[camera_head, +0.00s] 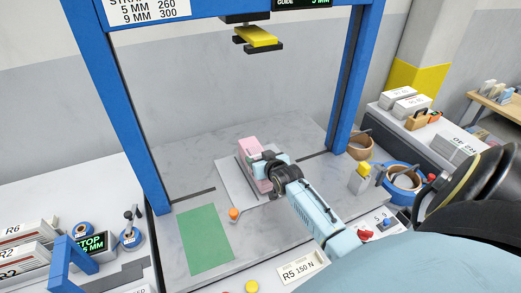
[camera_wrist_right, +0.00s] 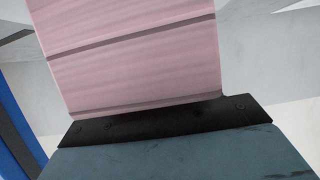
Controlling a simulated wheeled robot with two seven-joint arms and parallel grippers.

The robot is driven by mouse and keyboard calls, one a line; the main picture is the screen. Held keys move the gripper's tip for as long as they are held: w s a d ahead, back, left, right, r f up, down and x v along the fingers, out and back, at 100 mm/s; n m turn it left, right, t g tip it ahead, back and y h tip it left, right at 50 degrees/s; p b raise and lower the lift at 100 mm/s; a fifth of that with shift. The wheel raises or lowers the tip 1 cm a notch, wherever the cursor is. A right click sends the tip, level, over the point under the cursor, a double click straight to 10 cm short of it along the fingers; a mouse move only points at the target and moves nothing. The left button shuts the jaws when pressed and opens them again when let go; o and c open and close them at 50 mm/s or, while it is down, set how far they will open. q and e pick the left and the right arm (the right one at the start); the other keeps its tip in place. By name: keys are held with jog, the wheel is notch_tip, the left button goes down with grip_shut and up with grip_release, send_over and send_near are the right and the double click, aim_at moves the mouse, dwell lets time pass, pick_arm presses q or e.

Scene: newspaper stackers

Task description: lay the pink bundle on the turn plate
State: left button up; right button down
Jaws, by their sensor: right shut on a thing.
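The pink bundle (camera_head: 249,148) is at the middle of the head view, over the light grey plate (camera_head: 229,172), which looks like the turn plate. I cannot tell whether the bundle touches the plate. My right gripper (camera_head: 263,170) is shut on the bundle's near right side and hides part of it. In the right wrist view the bundle (camera_wrist_right: 130,60) fills the upper middle, with dark strap lines across it, against the black jaw piece. An orange knob (camera_head: 233,214) stands by the plate's front corner. My left gripper is not in view.
A blue frame (camera_head: 121,110) arches over the grey table, with a yellow and black head (camera_head: 257,37) hanging from it. A green mat (camera_head: 205,240) lies front left. A grey block with a yellow top (camera_head: 360,180) and strap rolls (camera_head: 402,179) stand at the right.

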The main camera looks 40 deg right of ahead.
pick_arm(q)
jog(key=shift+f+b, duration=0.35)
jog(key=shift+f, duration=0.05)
pick_arm(e)
jog(key=shift+w+f, duration=0.1)
jog(key=shift+f, duration=0.2)
